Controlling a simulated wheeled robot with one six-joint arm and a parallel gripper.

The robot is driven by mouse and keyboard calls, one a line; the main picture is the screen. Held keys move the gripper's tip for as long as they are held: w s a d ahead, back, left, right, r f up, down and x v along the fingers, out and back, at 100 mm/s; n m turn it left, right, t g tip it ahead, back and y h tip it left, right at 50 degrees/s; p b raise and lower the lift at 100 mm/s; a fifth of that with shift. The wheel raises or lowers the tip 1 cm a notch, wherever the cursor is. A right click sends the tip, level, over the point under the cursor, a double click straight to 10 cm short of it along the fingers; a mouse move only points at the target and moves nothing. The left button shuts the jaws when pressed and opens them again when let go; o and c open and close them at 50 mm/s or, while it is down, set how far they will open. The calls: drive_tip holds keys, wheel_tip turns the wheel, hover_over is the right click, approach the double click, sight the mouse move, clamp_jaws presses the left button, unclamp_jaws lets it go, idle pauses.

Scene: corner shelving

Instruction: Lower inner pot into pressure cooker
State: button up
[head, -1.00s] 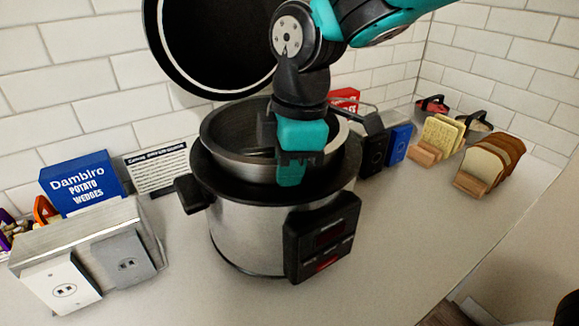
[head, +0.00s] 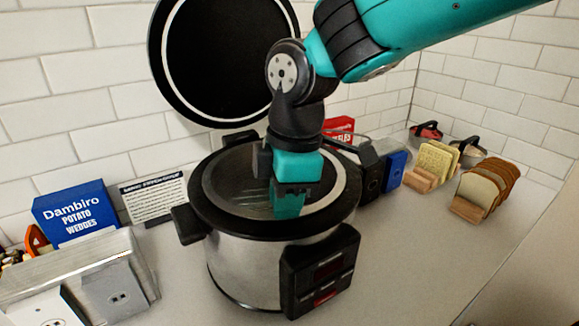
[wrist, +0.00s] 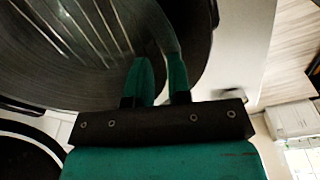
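The pressure cooker (head: 238,262) is a steel body with a black rim, side handle and front control panel, standing on the counter. Its round black lid (head: 225,60) is raised open behind it. The grey metal inner pot (head: 235,195) sits down inside the cooker opening, its rim about level with the cooker's black rim. Whether it touches the bottom is hidden. My gripper (head: 289,212) points down at the pot's near right side. In the wrist view its two teal fingers (wrist: 160,75) straddle the pot's rim, with the pot's streaked interior (wrist: 85,40) at upper left.
A blue potato wedges box (head: 75,215), a label card (head: 155,198) and a metal holder with outlet plates (head: 75,265) stand at left. Blue and black boxes (head: 395,168), bread slices in a rack (head: 485,188) and other racks stand at right. The counter right of the cooker is clear.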

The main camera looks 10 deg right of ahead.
drive_tip(key=shift+s+f, duration=0.2)
drive_tip(key=shift+s, duration=0.1)
wheel_tip(320, 180, up, 18)
drive_tip(key=d+p, duration=0.1)
drive_tip(key=d, duration=0.1)
drive_tip(key=shift+w+p, duration=0.3)
drive_tip(key=shift+p, duration=0.1)
drive_tip(key=shift+d+f, duration=0.1)
drive_tip(key=shift+f, duration=0.05)
